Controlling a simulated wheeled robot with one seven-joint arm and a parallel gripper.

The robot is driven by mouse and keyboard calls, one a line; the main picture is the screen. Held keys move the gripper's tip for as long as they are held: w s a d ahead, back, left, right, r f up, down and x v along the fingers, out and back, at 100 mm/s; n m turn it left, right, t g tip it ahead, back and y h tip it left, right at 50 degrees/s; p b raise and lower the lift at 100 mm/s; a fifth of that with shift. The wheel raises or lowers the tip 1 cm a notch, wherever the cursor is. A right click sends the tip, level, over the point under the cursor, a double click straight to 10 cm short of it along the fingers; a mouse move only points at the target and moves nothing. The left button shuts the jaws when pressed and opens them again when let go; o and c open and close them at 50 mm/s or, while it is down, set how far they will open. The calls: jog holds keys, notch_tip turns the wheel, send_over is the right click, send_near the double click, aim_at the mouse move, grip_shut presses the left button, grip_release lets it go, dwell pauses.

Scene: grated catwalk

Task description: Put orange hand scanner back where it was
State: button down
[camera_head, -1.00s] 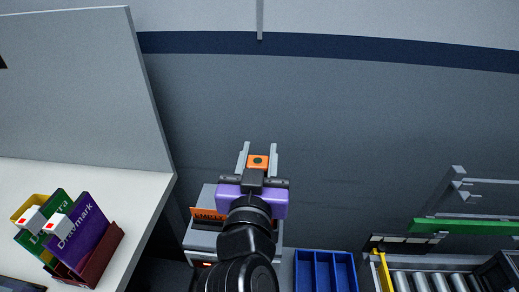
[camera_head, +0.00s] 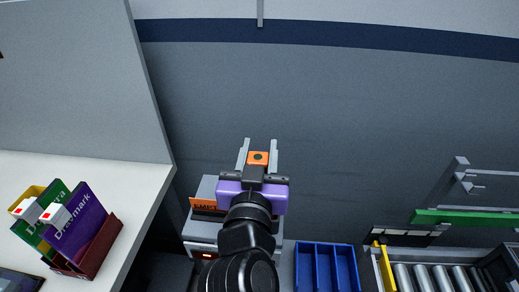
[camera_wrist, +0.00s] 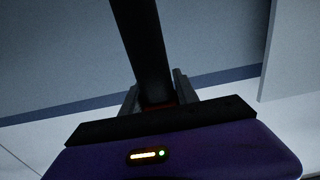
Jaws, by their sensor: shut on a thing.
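The orange hand scanner (camera_head: 258,158) is between the two grey fingers of my gripper (camera_head: 258,150), in the middle of the head view. Its orange end with a dark round spot faces the camera. My gripper is shut on it and holds it up in the air, in front of the grey wall. In the wrist view, the scanner is a dark, dim shape with a faint reddish part (camera_wrist: 157,102) between the fingers; most of it is hidden in shadow.
A white table (camera_head: 135,180) at left bears a dark red holder (camera_head: 100,248) with purple, green and yellow folders. Below my gripper are a grey machine with an orange sign (camera_head: 204,204) and a blue divided tray (camera_head: 326,270). A roller conveyor (camera_head: 430,278) is at lower right.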

jog(key=shift+f, duration=0.25)
jog(key=c, duration=0.9)
grip_release()
jog(key=shift+o, duration=0.2)
